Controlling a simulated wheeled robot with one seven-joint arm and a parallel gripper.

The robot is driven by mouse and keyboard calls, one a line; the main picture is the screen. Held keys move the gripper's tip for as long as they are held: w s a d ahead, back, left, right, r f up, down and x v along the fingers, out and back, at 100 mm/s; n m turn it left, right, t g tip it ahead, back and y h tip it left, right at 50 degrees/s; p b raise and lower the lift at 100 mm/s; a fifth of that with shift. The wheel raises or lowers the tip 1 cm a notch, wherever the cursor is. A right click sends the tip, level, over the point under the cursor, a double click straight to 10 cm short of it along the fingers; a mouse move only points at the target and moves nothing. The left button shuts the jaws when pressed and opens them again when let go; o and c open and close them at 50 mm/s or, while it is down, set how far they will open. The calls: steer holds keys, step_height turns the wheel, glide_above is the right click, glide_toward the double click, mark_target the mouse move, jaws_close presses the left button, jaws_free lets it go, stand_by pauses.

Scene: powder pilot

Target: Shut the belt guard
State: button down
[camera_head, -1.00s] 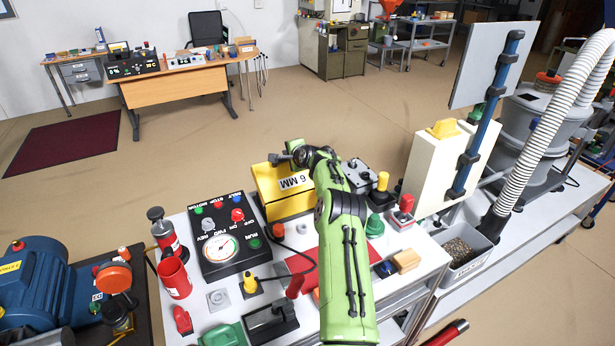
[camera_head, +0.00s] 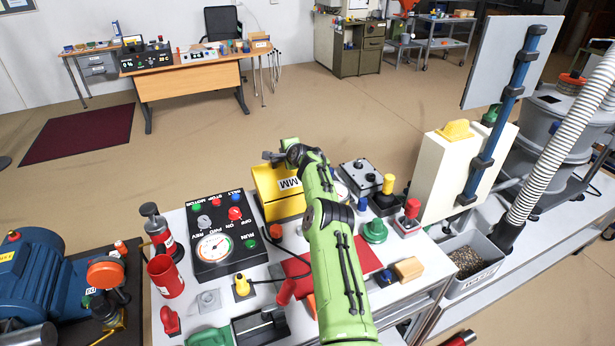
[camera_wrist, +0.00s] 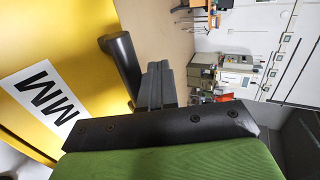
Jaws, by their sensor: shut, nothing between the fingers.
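A yellow box-shaped cover (camera_head: 265,185) with a white label ending in "MM" stands at the back of the white bench; I take it for the belt guard, though nothing names it so. In the wrist view its yellow face (camera_wrist: 80,25) fills the left side, with a black rounded bar (camera_wrist: 121,62) by its edge. My gripper (camera_head: 272,157) is at the top of the cover, partly hidden by my green arm. In the wrist view my gripper's fingers (camera_wrist: 158,84) are together and empty, just right of the black bar. I cannot tell whether they touch it.
A black control panel (camera_head: 218,262) with a gauge stands left of the cover. A red cup (camera_head: 166,277) and blue motor (camera_head: 40,270) are further left. A cream box (camera_head: 438,177), blue post and grey panel (camera_head: 505,70) rise at the right. Open floor lies behind the bench.

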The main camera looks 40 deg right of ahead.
steer(key=shift+d+f, duration=0.1)
steer(key=shift+f, duration=0.5)
stand_by(1.3)
